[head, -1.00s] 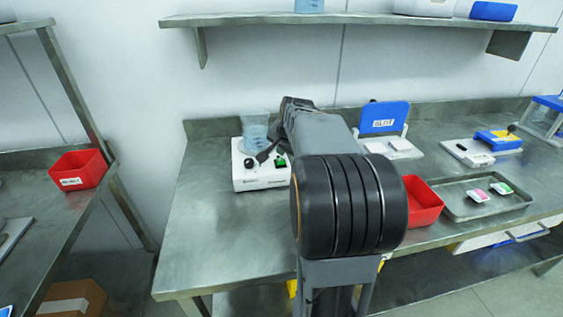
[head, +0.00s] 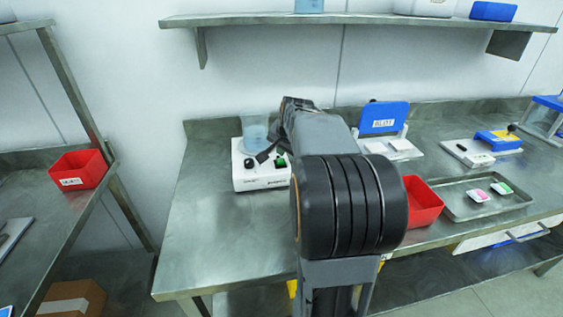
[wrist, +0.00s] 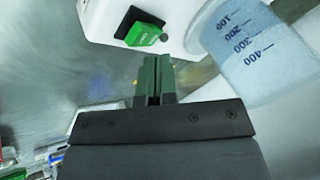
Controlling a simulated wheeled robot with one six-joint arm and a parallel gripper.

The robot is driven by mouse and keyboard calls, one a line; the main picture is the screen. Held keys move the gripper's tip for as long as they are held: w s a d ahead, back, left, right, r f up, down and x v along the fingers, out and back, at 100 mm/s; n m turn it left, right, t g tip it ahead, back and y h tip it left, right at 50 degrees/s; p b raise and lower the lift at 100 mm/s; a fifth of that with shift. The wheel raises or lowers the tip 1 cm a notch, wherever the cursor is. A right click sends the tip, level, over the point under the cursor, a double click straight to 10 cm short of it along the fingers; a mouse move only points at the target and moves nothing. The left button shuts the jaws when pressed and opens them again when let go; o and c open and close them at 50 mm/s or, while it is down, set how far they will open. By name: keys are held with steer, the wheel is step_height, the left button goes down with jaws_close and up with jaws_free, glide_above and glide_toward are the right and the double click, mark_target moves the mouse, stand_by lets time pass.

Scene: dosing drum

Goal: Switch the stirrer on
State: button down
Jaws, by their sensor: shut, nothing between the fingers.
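The stirrer is a white box (head: 258,178) on the metal bench, left of my arm in the head view. A clear graduated beaker (head: 255,132) stands on it. A black knob (head: 249,163) and a green switch (head: 281,162) are on its front part. In the wrist view the green rocker switch (wrist: 146,34) sits in a black frame and the beaker (wrist: 243,48) is at the upper right. My gripper (wrist: 155,62) is shut and empty, its tips apart from the switch in the picture.
A red bin (head: 422,203) and a metal tray (head: 462,208) lie right of my arm. A blue-lidded device (head: 384,117) stands behind. Another red bin (head: 78,170) is on the left bench. The bench's front left is clear. A shelf (head: 350,20) runs above.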

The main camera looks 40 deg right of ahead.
mark_target(282, 158)
steer(key=shift+f, duration=0.15)
steer(key=shift+s+f+b, duration=0.1)
steer(key=shift+f+b, duration=0.2)
stand_by(0.3)
steer(key=shift+s+a+f+b, duration=0.1)
steer(key=shift+f+b, duration=0.3)
stand_by(0.7)
steer(key=shift+r, duration=0.2)
steer(key=shift+w+r+p, duration=0.2)
steer(key=shift+r+p, duration=0.5)
steer(key=shift+p, duration=0.15)
steer(key=r+p, duration=0.3)
steer(key=w+r+p, duration=0.1)
steer(key=r, duration=0.1)
steer(key=shift+w+d+p, duration=0.1)
steer(key=shift+d+p, duration=0.25)
steer(key=shift+d, duration=0.05)
steer(key=shift+f, duration=0.1)
stand_by(0.3)
